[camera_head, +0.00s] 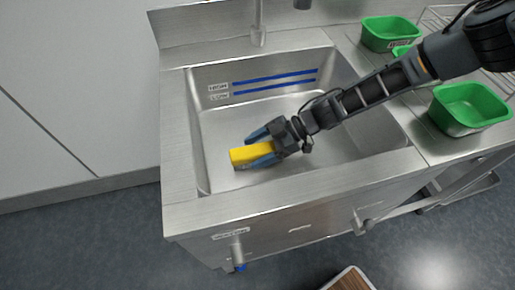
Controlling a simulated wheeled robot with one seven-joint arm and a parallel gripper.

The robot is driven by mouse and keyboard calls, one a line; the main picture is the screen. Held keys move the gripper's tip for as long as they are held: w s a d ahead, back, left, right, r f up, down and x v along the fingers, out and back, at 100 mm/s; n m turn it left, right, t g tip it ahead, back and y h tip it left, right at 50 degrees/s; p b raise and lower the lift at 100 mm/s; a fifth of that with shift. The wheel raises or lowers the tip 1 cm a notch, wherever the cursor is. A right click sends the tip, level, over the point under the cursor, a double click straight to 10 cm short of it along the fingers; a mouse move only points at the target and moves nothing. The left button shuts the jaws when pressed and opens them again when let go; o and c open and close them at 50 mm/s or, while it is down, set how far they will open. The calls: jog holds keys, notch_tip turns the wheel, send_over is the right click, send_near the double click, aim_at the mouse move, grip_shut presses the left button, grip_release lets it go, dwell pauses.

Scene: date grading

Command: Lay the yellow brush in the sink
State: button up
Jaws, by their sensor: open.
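The yellow brush (243,155) is in the sink basin in the head view, at the left of its middle. The metal sink (222,118) has a rectangular basin with blue lines on its back wall. My gripper (257,148) is open, reaching down into the basin from the upper right. Its blue fingers lie on either side of the brush, one behind it and one in front. Part of the brush is hidden by the gripper. I cannot tell whether the brush touches the fingers or rests fully on the basin floor.
Green tubs (470,108) stand on the counter at the right, with another green tub (390,33) behind. A tap (258,35) rises at the back of the sink. A brown board (348,281) shows low in front. The left part of the basin floor is free.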

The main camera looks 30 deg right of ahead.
jog(key=shift+r, duration=0.3)
jog(key=v, duration=0.7)
jog(key=shift+s+d+b, duration=0.1)
jog(key=shift+d+b, duration=0.1)
jog(key=shift+b, duration=0.15)
jog(key=shift+a, duration=0.1)
